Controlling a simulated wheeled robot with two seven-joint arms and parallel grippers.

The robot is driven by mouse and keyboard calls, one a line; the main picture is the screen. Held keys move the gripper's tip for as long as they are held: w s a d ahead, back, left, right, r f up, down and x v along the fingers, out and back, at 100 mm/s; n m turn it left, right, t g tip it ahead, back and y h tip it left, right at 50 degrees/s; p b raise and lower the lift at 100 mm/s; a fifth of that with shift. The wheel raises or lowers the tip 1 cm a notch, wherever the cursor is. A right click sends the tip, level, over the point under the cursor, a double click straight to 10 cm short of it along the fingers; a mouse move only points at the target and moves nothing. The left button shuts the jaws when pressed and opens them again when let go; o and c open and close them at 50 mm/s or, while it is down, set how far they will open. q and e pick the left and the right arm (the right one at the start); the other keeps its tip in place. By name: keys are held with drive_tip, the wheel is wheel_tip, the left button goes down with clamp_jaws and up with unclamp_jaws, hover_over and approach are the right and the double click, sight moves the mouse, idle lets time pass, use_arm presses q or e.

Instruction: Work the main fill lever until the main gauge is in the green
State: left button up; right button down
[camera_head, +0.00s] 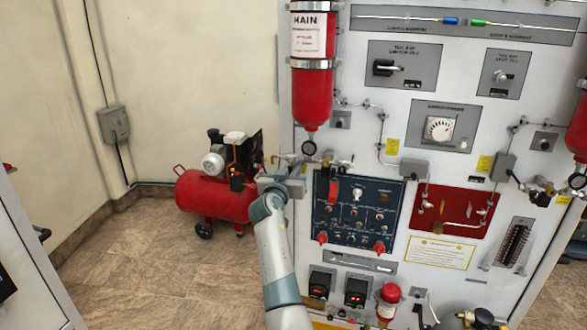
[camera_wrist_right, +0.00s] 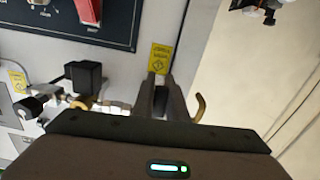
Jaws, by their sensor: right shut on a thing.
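The red main cylinder (camera_head: 313,95), labelled MAIN, hangs at the panel's upper left. The small round main gauge (camera_head: 309,148) sits just below it; its face is too small to read. My right gripper (camera_head: 292,178) is at the panel's left edge, just below and left of the gauge, by the valve fittings. In the right wrist view its fingers (camera_wrist_right: 161,97) are shut close together at the end of a brass fitting (camera_wrist_right: 115,106). The fill lever between them is mostly hidden. My left gripper is not in view.
A blue switch panel (camera_head: 355,212) is right of my gripper, and a red panel (camera_head: 452,210) lies farther right. A red compressor (camera_head: 212,195) stands on the floor to the left. A curved brass hook (camera_wrist_right: 200,106) is close beside my fingers.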

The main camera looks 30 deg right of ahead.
drive_tip(key=shift+s+d+r+n, duration=0.15)
drive_tip(key=shift+s+d+n, duration=0.1)
drive_tip(key=shift+n, duration=0.8)
drive_tip(key=shift+s+d+r+n, duration=0.15)
drive_tip(key=shift+s+d+n, duration=0.1)
drive_tip(key=shift+n, duration=0.85)
drive_tip(key=shift+s+d+r+n, duration=0.15)
drive_tip(key=shift+s+n, duration=0.1)
drive_tip(key=shift+n, duration=0.8)
drive_tip(key=c, duration=1.8)
unclamp_jaws()
drive_tip(key=shift+o, duration=0.2)
drive_tip(key=shift+f, duration=0.1)
drive_tip(key=shift+f, duration=0.1)
